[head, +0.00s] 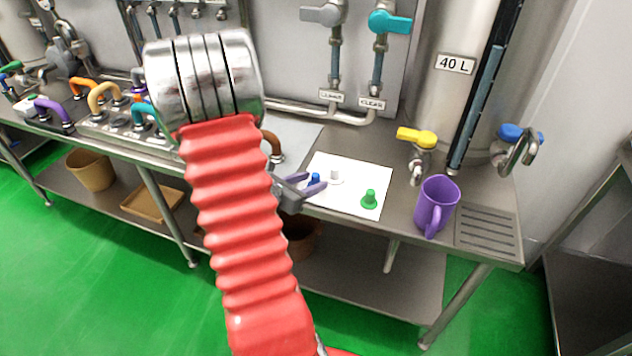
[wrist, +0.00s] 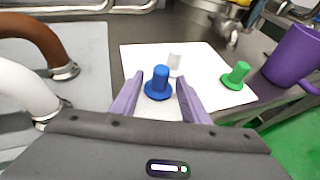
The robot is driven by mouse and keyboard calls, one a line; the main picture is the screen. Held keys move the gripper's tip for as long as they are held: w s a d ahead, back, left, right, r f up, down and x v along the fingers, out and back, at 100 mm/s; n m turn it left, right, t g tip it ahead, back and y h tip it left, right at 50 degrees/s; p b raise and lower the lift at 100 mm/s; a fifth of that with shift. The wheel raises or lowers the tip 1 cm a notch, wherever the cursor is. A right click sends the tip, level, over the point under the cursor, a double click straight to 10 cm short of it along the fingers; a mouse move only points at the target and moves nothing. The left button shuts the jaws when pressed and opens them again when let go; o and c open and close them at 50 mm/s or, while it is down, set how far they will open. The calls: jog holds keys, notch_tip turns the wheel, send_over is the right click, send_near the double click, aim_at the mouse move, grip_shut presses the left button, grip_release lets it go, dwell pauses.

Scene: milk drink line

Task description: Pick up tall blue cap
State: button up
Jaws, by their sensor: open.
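The tall blue cap (wrist: 159,82) stands upright on a white sheet (wrist: 213,60), with a round flange at its base. In the wrist view it sits between and a little beyond the two purple fingertips of my gripper (wrist: 158,90). My gripper is open, with nothing held. In the head view the blue cap (head: 315,179) shows small beside the fingers of my gripper (head: 312,187), and its lower part is partly covered by them. Whether the fingers reach around the cap is hard to tell.
A white cap (wrist: 176,63) stands just behind the blue one. A green cap (wrist: 238,73) stands to the right. A purple mug (head: 437,203) is on the counter right of the sheet, beside a drain grate (head: 487,232). A brown hose end (wrist: 62,68) stands at the left.

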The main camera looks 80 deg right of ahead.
jog(key=shift+x, duration=1.25)
jog(key=shift+c, duration=0.3)
jog(key=shift+a+f, duration=0.1)
jog(key=shift+f, duration=0.05)
grip_shut()
